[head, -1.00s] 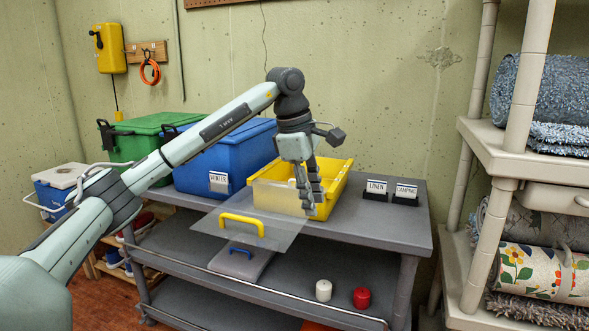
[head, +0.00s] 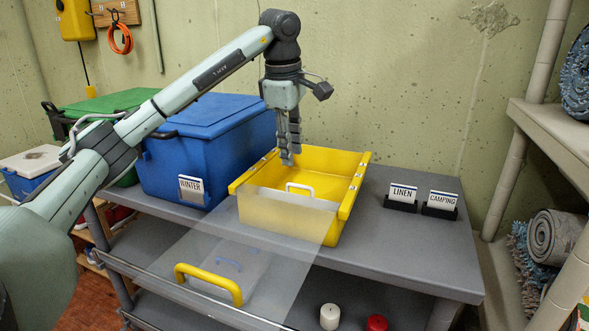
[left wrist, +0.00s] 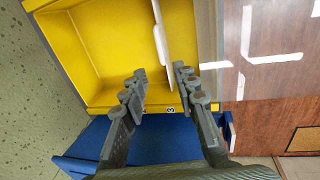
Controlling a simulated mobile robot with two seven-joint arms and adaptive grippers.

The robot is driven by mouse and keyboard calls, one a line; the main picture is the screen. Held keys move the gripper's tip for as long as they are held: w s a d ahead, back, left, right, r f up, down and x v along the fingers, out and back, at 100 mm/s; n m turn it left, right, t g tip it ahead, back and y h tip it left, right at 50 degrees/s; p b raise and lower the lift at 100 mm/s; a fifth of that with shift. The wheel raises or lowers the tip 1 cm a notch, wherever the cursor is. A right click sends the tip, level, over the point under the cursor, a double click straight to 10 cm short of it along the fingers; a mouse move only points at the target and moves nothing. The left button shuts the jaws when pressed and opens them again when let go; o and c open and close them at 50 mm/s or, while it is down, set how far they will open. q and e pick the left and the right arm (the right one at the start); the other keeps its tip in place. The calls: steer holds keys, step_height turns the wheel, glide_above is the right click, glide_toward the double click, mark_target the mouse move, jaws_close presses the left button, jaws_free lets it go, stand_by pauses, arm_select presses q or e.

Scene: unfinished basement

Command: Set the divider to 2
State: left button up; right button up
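The yellow bin (head: 352,200) stands on the grey shelf top. A divider with a white handle (head: 300,188) shows inside it; in the left wrist view the divider (left wrist: 163,38) is a thin white-edged panel across the bin. A printed 3 (left wrist: 170,110) is on the bin's rim there. My left gripper (head: 288,158) points down over the bin's back left part, behind the white handle in the head view. In the left wrist view its fingers (left wrist: 160,82) are apart, with nothing between them that I can see held. My right gripper is not in view.
A clear lid with a yellow handle (head: 208,284) extends over the shelf's front edge. A blue bin labelled WINTER (head: 222,150) stands left of the yellow bin. LINEN (head: 402,196) and CAMPING (head: 440,204) cards stand right. The shelf top around the cards is clear.

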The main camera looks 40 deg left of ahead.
arm_select(q)
steer(key=f, duration=0.5)
steer(key=w+f, duration=0.1)
steer(key=f, duration=0.1)
steer(key=shift+a+f, duration=0.1)
steer(key=shift+f, duration=0.05)
steer(key=shift+w, duration=0.1)
jaws_close()
